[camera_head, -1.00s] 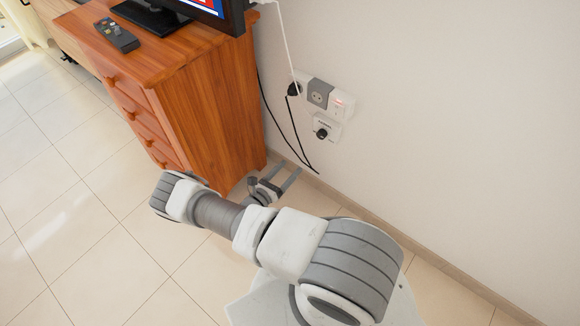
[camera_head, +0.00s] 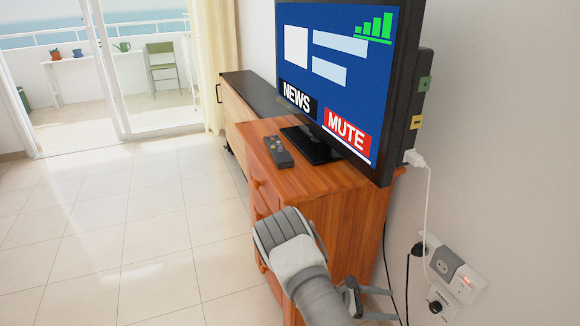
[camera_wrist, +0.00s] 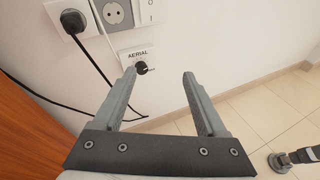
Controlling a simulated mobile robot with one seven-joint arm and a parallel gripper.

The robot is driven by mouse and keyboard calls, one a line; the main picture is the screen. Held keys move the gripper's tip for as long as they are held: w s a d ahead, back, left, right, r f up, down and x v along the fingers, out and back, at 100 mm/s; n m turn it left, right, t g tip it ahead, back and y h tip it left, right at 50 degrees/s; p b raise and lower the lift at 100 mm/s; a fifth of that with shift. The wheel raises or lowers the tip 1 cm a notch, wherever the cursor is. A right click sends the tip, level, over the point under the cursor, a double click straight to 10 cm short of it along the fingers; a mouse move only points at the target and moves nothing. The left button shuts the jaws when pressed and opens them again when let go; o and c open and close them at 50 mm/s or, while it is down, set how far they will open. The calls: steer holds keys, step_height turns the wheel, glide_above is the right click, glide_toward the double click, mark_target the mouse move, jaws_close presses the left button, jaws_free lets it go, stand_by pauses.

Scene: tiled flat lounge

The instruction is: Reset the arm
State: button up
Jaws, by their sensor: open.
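My gripper (camera_head: 378,304) shows at the bottom of the head view, in front of the side of the wooden cabinet (camera_head: 349,224). My forearm partly covers the cabinet. In the wrist view my gripper (camera_wrist: 160,78) has its two fingers spread wide apart with nothing between them. They point at the white wall (camera_wrist: 215,35), close to the aerial socket (camera_wrist: 137,58), which lies just beyond the left fingertip.
A TV (camera_head: 338,75) showing "NEWS" and "MUTE" stands on the cabinet, with a remote (camera_head: 278,152) beside it. Sockets (camera_head: 445,263) with plugs and hanging cables are on the right wall. Open tiled floor (camera_head: 120,240) lies left, toward a glass balcony door (camera_head: 150,65).

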steer(key=s+a+r+m+g+y, duration=0.1)
steer(key=s+a+r+m+y, duration=0.2)
steer(key=r, duration=0.5)
steer(key=s+r+m+y, duration=0.1)
steer(key=r+m+y, duration=0.25)
steer(key=r, duration=0.35)
steer(key=s+a+r+m+g+y, duration=0.15)
steer(key=r+m, duration=0.25)
steer(key=r, duration=0.4)
steer(key=s+a+r+m+t+y, duration=0.3)
steer(key=s+a+r+t+y, duration=0.1)
steer(key=s+r, duration=0.4)
steer(key=s+a+r+m+t+y, duration=0.3)
steer(key=s+a+r+t, duration=0.1)
steer(key=s+r, duration=0.4)
step_height(320, 180, up, 18)
steer(key=p, duration=1.8)
